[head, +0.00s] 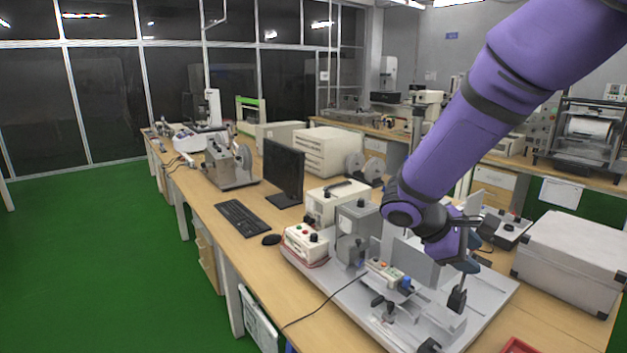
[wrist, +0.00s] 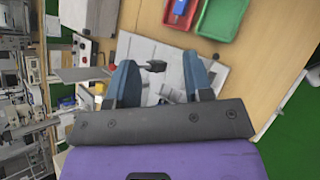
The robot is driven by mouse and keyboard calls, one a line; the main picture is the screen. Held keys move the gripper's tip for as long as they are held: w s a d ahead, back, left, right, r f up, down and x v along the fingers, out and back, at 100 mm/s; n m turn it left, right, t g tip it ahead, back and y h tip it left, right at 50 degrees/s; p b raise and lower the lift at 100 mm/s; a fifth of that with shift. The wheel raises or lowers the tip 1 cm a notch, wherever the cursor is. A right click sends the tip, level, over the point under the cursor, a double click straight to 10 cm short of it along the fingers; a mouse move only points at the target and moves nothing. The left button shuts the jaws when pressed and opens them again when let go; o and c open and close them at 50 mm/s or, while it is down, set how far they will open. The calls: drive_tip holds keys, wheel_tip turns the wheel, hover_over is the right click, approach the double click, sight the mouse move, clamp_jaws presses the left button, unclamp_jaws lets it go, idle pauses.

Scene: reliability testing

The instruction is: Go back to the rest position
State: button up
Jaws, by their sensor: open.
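My purple arm reaches down from the upper right in the head view. My gripper (head: 464,262) is above the right part of a grey metal test rig (head: 350,285) on the wooden bench. In the wrist view my gripper (wrist: 163,80) shows two blue-grey fingers spread apart, with nothing held between them. A small dark clamp-like part of the rig (wrist: 155,66) shows beyond the gap between the fingers. In the head view the fingers are small and partly hidden by the wrist.
A dark monitor (head: 283,170), a keyboard (head: 243,216) and a cream control box (head: 306,240) stand left of the arm. A large light case (head: 572,255) stands to the right. A red tray (wrist: 184,12) and a green tray (wrist: 222,18) lie on the bench. Green floor is clear at left.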

drive_tip(key=s+r+m+t+y, duration=0.2)
drive_tip(key=s+r+m+y, duration=0.3)
drive_tip(key=s, duration=0.5)
drive_tip(key=s+r+m+t+y, duration=0.3)
drive_tip(key=s+r+m+y, duration=0.2)
drive_tip(key=s+r, duration=0.4)
drive_tip(key=shift+s+d+r+t, duration=0.2)
drive_tip(key=shift+s+d+t, duration=0.1)
drive_tip(key=shift+s, duration=0.7)
idle(0.5)
